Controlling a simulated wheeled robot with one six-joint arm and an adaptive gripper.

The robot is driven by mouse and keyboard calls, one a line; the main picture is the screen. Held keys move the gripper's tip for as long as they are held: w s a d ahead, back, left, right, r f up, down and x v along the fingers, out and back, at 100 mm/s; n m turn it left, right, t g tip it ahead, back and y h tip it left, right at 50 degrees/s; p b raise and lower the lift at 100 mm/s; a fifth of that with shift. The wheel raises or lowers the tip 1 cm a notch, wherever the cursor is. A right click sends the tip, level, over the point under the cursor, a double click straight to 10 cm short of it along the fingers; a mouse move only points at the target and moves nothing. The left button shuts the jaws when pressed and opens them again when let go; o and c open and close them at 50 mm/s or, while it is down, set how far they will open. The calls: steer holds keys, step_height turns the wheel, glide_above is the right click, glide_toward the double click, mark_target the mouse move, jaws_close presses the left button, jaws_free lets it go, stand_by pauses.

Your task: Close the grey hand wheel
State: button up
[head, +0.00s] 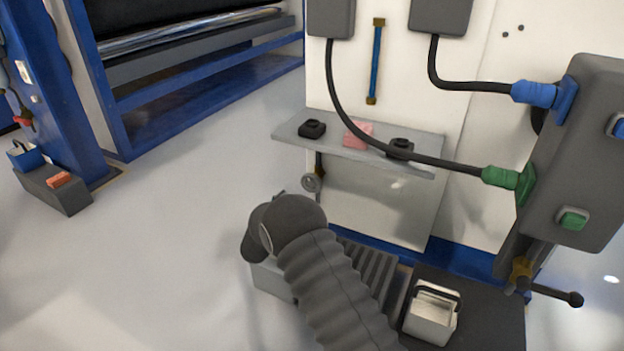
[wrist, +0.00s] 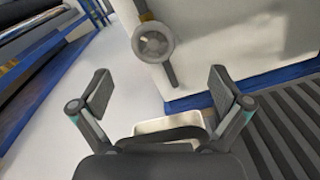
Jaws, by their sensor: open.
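The grey hand wheel (wrist: 153,42) shows in the wrist view as a small round wheel on a dark pipe with a brass fitting, in front of the white panel. In the head view the hand wheel (head: 312,183) is below the left end of the grey shelf, partly in its shade. My gripper (wrist: 159,82) is open and empty in the wrist view. The wheel lies beyond the fingertips, a little above the middle between them, and nothing touches it. In the head view my own arm hides most of the gripper. Whether the valve is open or closed cannot be told.
The grey shelf (head: 290,137) juts from the panel and carries black pieces and a pink block (head: 358,134). A metal container (head: 432,312) stands at lower right. A brass valve with a black lever (head: 548,290) is at far right. Open floor (head: 170,230) lies left.

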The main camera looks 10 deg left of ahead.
mark_target(311, 183)
steer(key=shift+n, duration=0.3)
steer(key=x, duration=0.4)
steer(key=a+x, duration=0.1)
steer(key=x, duration=0.8)
steer(key=shift+w+a+f, duration=0.2)
steer(key=shift+w+f, duration=0.2)
steer(key=shift+w, duration=0.15)
steer(key=c, duration=1)
